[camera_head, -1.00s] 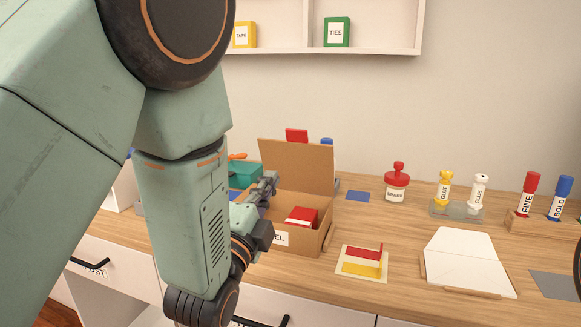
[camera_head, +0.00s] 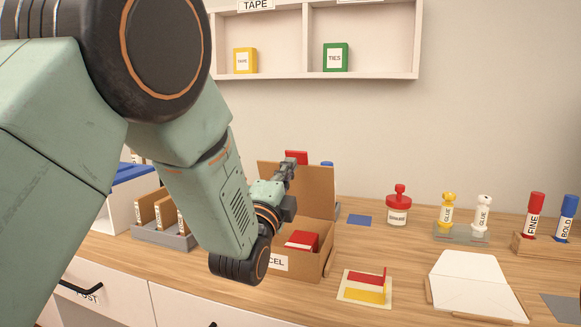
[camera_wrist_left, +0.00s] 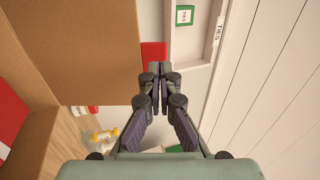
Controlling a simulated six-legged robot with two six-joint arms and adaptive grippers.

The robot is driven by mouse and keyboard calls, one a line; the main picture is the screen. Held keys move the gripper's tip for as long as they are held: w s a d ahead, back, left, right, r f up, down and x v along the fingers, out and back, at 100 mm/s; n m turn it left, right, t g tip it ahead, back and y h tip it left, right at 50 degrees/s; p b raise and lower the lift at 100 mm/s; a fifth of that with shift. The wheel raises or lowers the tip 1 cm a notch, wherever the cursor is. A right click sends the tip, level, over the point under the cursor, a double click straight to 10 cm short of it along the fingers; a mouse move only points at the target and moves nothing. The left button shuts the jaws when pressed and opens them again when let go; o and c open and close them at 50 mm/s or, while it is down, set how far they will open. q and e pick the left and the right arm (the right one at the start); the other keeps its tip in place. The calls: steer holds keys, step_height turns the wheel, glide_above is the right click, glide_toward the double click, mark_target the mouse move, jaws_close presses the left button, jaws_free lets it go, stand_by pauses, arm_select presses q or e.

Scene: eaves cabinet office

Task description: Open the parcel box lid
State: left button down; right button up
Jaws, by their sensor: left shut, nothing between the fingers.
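The parcel box (camera_head: 300,266) is a brown cardboard box on the desk with a red item (camera_head: 302,240) inside. Its lid (camera_head: 318,188) stands up along the back edge, raised and open. The lid also shows as a large brown panel in the left wrist view (camera_wrist_left: 95,50). My left gripper (camera_head: 291,166) is shut and empty, over the box's left part, with its fingertips near the lid's upper left area. In the left wrist view the closed fingers (camera_wrist_left: 158,72) are beside the lid's edge; I cannot tell whether they touch it. My right gripper is out of view.
A yellow and red piece (camera_head: 366,286), a white envelope (camera_head: 474,280), a red stamp-like jar (camera_head: 397,210), glue bottles (camera_head: 446,212) and markers (camera_head: 533,220) stand to the right. A grey rack (camera_head: 165,232) stands left. The wall shelf (camera_head: 400,40) hangs above.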

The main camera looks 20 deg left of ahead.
arm_select(q)
steer(key=shift+x, duration=1)
steer(key=shift+s, duration=0.1)
